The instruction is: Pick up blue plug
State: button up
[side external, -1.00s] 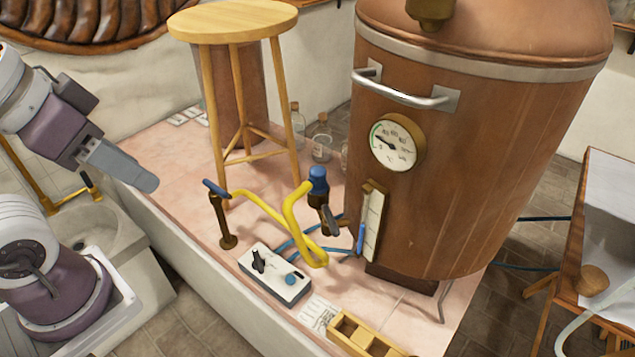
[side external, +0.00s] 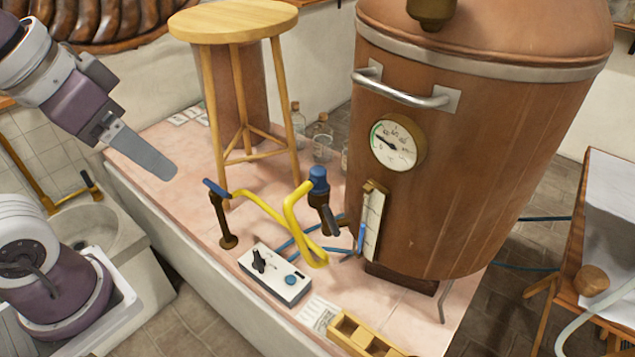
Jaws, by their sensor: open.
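A blue plug-like piece (side external: 318,180) tops the end of a yellow hose (side external: 298,212) in front of the copper still; I cannot be sure that this is the blue plug. A second blue piece (side external: 215,188), shaped like a handle, sits on a brown standing pipe (side external: 225,222) at the hose's other end. My gripper (side external: 165,170) is at the upper left, above the platform's edge, left of both blue pieces and apart from them. It is open and empty; its fingers are seen edge-on, so the gap between them is hidden.
The copper still (side external: 470,150) fills the right side. A wooden stool (side external: 232,22) stands behind the hose. A white control box (side external: 275,275) and a wooden tray (side external: 362,337) lie in front. Small bottles (side external: 322,140) stand behind. The pink tiled platform (side external: 165,190) is bare at left.

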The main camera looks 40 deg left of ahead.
jog(key=w+r+g, duration=0.1)
jog(key=w+g, duration=0.1)
jog(key=w, duration=0.8)
jog(key=m+g, duration=0.2)
jog(key=g, duration=0.1)
send_over(317, 170)
jog(key=s, duration=0.1)
jog(key=f, duration=1.5)
jog(key=shift+d+f, duration=0.25)
jog(key=shift+f, duration=0.05)
jog(key=f, duration=0.5)
jog(key=w+f, duration=0.1)
jog(key=f, duration=0.2)
jog(key=shift+a+f, duration=0.25)
jog(key=shift+f, duration=0.1)
grip_shut()
